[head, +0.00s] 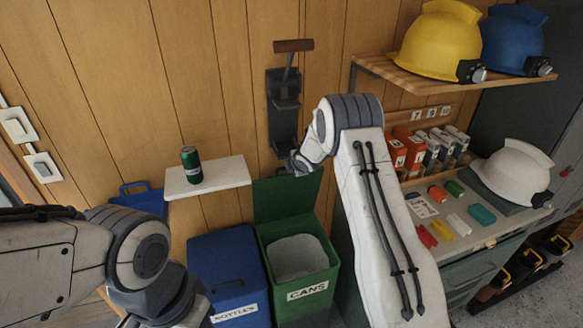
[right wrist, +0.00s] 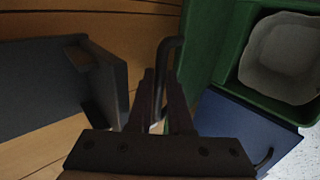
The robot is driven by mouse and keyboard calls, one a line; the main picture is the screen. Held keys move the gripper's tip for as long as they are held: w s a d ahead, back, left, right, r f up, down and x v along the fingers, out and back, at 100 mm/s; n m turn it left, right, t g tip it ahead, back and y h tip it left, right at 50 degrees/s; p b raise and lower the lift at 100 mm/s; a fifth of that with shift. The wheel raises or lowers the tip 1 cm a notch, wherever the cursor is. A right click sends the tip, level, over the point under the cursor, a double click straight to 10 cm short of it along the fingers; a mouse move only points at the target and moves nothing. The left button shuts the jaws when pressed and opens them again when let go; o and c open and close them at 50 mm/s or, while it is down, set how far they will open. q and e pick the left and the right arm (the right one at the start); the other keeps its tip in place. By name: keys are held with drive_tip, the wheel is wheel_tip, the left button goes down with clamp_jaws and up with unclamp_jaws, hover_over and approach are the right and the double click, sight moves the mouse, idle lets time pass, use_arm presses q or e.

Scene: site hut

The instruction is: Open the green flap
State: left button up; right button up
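The green flap (head: 286,196) is the lid of the green bin (head: 310,268) marked CANS. It stands raised, roughly upright, at the bin's back, and the bin's mouth is open. In the right wrist view the flap (right wrist: 203,45) is at the upper middle, with its dark bar handle (right wrist: 162,62) along its edge. My right gripper (right wrist: 160,82) has its fingers close on both sides of this handle and looks shut on it. In the head view my right arm hides most of that gripper. My left arm is at the lower left; its gripper is out of the picture.
A blue bin (head: 228,272) with its lid down stands left of the green one. A white shelf (head: 225,177) with a green can (head: 191,165) is above. A dark wall-mounted device (head: 285,105) is behind. A workbench (head: 478,230) with small items is right.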

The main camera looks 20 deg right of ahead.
drive_tip(key=shift+o, duration=1.1)
drive_tip(key=shift+a+f, duration=0.1)
drive_tip(key=shift+s, duration=0.1)
drive_tip(key=shift+s, duration=0.15)
drive_tip(key=b+v, duration=0.2)
drive_tip(key=v, duration=0.8)
drive_tip(key=shift+r, duration=0.35)
drive_tip(key=shift+c, duration=0.3)
